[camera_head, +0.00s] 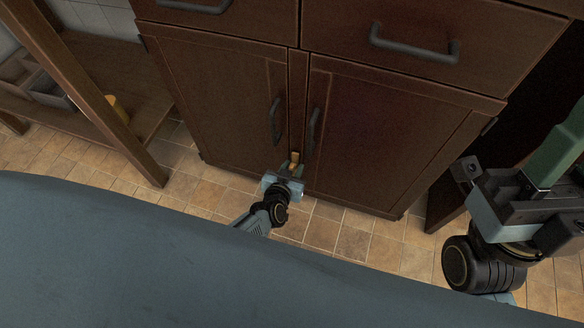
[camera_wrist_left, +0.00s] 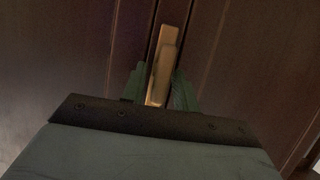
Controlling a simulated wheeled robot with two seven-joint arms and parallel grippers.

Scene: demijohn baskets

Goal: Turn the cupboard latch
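The brass cupboard latch (camera_head: 295,158) sits low on the dark brown cupboard, at the strip between its two lower doors. In the left wrist view the latch (camera_wrist_left: 163,62) lies lengthwise along that strip. My left gripper (camera_head: 291,167) is at the latch. Its green fingers (camera_wrist_left: 160,86) stand close on either side of the lower part of the latch. I cannot tell whether they press on it. My right gripper (camera_head: 553,158) is partly in view at the right edge, away from the cupboard latch. Its fingertips are not clear.
The left door (camera_head: 225,95) and right door (camera_head: 390,120) are closed, with dark handles (camera_head: 275,120) beside the latch. Drawers are above. A wooden shelf unit (camera_head: 85,85) stands at the left. A blue-grey surface (camera_head: 150,255) fills the foreground. Tiled floor (camera_head: 350,240) lies between.

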